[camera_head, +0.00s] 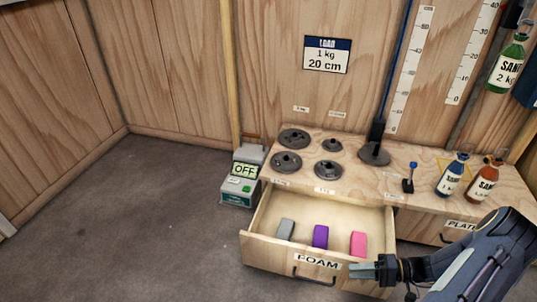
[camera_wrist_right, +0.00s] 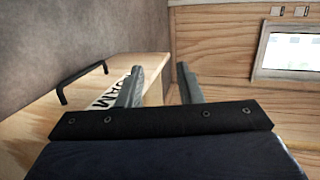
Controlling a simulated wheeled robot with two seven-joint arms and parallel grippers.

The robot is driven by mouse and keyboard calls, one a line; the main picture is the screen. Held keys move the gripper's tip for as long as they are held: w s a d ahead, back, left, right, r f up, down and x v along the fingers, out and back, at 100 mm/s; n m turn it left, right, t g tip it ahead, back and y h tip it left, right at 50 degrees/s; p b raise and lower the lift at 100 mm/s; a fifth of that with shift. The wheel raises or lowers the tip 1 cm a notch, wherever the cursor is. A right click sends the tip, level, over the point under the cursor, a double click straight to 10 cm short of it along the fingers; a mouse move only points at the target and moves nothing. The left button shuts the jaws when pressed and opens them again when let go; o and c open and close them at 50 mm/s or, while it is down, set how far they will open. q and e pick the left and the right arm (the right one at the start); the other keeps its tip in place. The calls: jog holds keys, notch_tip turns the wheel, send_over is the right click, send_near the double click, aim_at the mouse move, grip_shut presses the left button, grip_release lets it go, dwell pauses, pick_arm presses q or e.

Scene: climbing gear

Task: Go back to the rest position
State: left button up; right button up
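My right gripper (camera_head: 362,270) comes in from the lower right in the head view, at the front right of the open FOAM drawer (camera_head: 268,249). In the right wrist view its two grey fingers (camera_wrist_right: 158,85) stand apart with nothing between them. The drawer front with its black handle (camera_wrist_right: 82,78) shows to the left of the fingers there. My left gripper is in neither view.
The drawer holds a grey block (camera_head: 285,230), a purple block (camera_head: 320,236) and a pink block (camera_head: 358,244). The wooden bench top (camera_head: 385,176) carries weight discs and sand bottles. An OFF display box (camera_head: 242,178) stands left. Floor at left is clear.

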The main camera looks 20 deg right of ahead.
jog(key=a+r+n+g+h, duration=0.25)
jog(key=a+r, duration=0.25)
jog(key=r, duration=0.5)
jog(key=a+r+n+g+h, duration=0.1)
jog(key=a+r+g+h, duration=0.25)
jog(key=r, duration=0.55)
jog(key=s+a+r+t+h, duration=0.4)
jog(key=s+a+r+t, duration=0.2)
jog(key=s+a+r, duration=0.4)
notch_tip(320, 180, up, 35)
jog(key=d+p, duration=0.1)
jog(key=p, duration=3.6)
jog(key=shift+s+d+r+g, duration=0.15)
jog(key=shift+s+g, duration=0.1)
jog(key=shift+g, duration=0.05)
